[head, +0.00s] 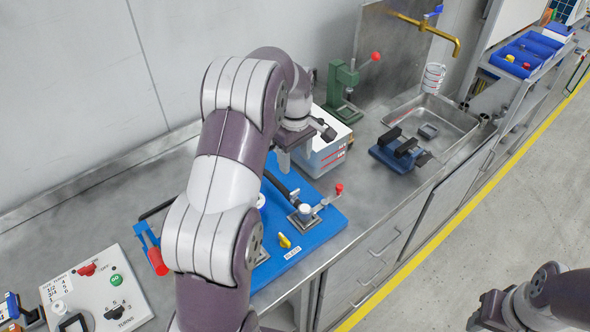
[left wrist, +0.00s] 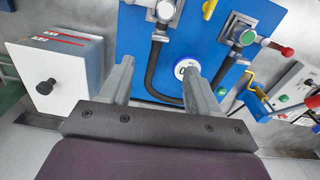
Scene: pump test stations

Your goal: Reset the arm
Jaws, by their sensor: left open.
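My left arm (head: 225,180) rises from the bottom of the head view and bends over the bench. Its gripper (head: 291,155) points down above the back edge of a blue test board (head: 325,222), beside a white-and-grey box (head: 330,152). In the left wrist view the two fingers (left wrist: 160,88) are apart with nothing between them. Beyond them are the blue board (left wrist: 130,45), a black hose (left wrist: 152,75) and a round white gauge (left wrist: 187,68). My right arm (head: 550,298) shows at the bottom right of the head view; its dark end (head: 488,312) is partly cut off and its jaws are unclear.
A control panel (head: 98,290) lies at the lower left. A red-handled blue tool (head: 155,255) lies near my arm. A green press (head: 343,85), a blue vise (head: 398,152) and a sink (head: 440,118) stand further right. The floor beyond the yellow line (head: 440,238) is clear.

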